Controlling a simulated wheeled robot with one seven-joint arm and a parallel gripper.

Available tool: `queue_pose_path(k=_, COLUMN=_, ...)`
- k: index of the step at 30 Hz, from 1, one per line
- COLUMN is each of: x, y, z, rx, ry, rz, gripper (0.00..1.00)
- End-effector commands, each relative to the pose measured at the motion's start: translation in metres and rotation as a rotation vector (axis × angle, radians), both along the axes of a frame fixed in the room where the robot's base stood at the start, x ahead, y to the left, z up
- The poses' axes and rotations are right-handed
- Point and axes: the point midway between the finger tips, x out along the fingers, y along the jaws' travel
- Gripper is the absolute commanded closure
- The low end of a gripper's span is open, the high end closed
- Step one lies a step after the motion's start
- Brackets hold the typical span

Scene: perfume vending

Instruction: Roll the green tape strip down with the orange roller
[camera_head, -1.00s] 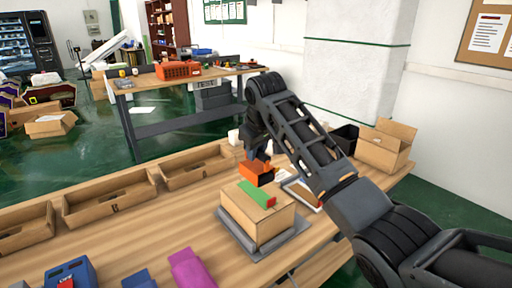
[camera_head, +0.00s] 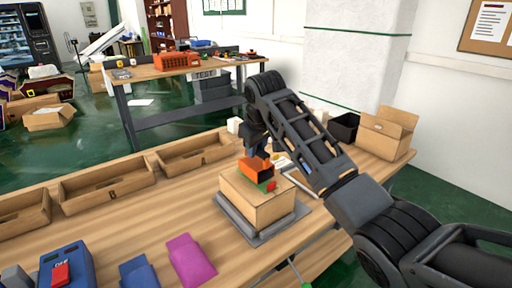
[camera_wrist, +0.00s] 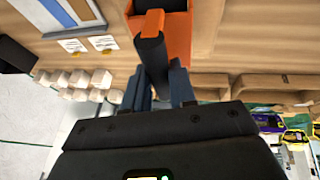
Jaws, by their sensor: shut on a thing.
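The orange roller (camera_head: 255,167) sits over the top of a cardboard box (camera_head: 262,212) on the bench. It hides most of the green tape strip (camera_head: 265,184), and only a short piece with a red end shows beside it. I cannot tell whether the roller touches the strip. My gripper (camera_head: 256,150) is above the roller. In the wrist view my gripper (camera_wrist: 161,82) is shut on the roller's black handle, with the orange roller (camera_wrist: 178,38) beyond the fingers. The strip cannot be made out in the wrist view.
The box stands on a grey plate (camera_head: 238,222). Wooden bins (camera_head: 107,192) line the bench's far left edge. A blue box (camera_head: 68,268) and a magenta item (camera_head: 191,262) lie at the front. An open carton (camera_head: 386,135) and a black bin (camera_head: 344,127) stand right.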

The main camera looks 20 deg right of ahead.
Motion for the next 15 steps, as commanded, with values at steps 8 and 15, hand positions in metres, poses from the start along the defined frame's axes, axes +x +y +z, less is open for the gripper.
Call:
queue_pose_path(k=8, x=0.0004, y=0.0000, z=0.0005, rx=0.000, ry=-0.002, rz=0.000, gripper=1.00)
queue_pose_path(k=15, x=0.0002, y=0.0001, z=-0.0024, rx=-0.001, ry=-0.001, rz=0.000, gripper=1.00)
